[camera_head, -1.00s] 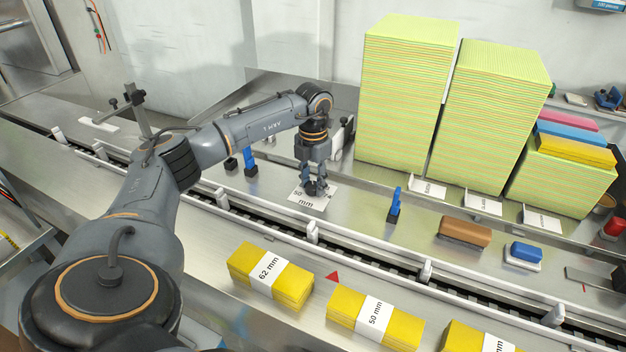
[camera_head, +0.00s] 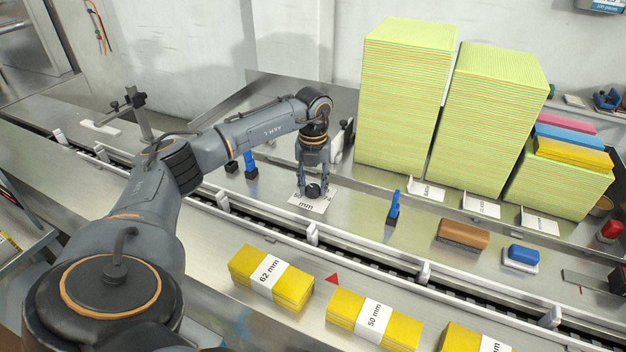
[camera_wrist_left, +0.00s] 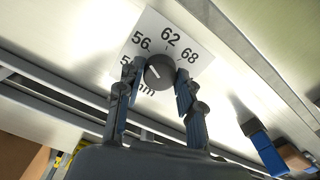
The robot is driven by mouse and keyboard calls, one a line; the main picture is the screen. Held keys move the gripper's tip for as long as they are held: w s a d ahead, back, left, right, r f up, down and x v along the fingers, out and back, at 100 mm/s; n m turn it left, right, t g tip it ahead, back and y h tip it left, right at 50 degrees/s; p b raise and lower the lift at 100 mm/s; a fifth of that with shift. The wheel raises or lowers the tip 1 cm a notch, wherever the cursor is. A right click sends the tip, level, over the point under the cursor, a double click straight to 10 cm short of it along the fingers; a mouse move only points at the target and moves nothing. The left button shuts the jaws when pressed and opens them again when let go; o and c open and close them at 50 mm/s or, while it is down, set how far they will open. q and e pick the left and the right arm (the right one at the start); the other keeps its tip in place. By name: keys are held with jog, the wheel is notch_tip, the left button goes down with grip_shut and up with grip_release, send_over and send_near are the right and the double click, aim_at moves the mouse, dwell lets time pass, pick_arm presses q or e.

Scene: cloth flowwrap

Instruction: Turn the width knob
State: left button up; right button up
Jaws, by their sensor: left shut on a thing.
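The width knob (camera_wrist_left: 159,72) is a round dark knob with a light pointer line, on a white dial plate (camera_wrist_left: 190,52) marked 56, 62, 68 and mm. In the left wrist view its pointer line aims up and left, toward the 56 side. The knob also shows in the head view (camera_head: 313,191), low between the fingers, with the plate (camera_head: 304,203) under it. My left gripper (camera_head: 314,190) points down, its fingers shut on either side of the knob. It also shows in the left wrist view (camera_wrist_left: 157,82). My right gripper is not in view.
A white-railed conveyor (camera_head: 350,252) runs in front of the dial. Yellow cloth packs labelled 62 mm (camera_head: 253,267) and 50 mm (camera_head: 349,308) lie nearer. Tall green cloth stacks (camera_head: 405,100) stand behind.

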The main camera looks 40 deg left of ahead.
aim_at(313, 187)
pick_arm(q)
jog(key=shift+r, duration=0.1)
dwell(0.3)
jog(key=o, duration=1.2)
notch_tip(313, 187, up, 12)
